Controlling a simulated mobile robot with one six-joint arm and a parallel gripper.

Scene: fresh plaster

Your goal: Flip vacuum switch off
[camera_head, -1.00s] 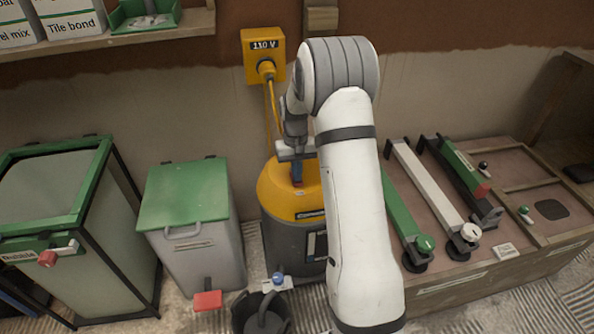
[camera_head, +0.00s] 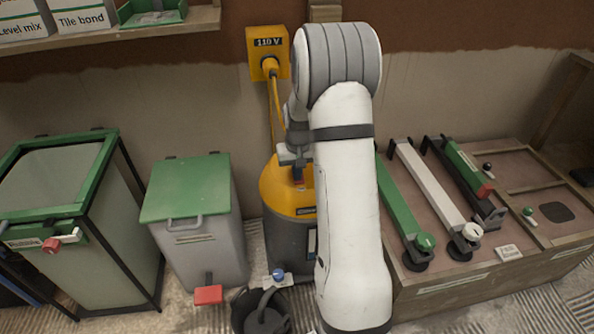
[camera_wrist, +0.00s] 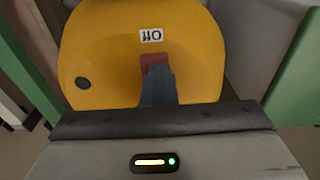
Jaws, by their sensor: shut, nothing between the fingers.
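The vacuum (camera_head: 285,205) has a yellow top and a dark grey body and stands against the wall behind my arm. Its yellow top (camera_wrist: 110,60) fills the upper middle of the wrist view. In the head view my gripper (camera_head: 298,178) points down at the vacuum's top.
A yellow 110 V socket (camera_head: 267,55) with a plug and cable is on the wall above. A green-lidded bin (camera_head: 187,190) stands left, a black bucket (camera_head: 262,312) in front, and a wooden bench (camera_head: 470,262) with clamp-like tools right.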

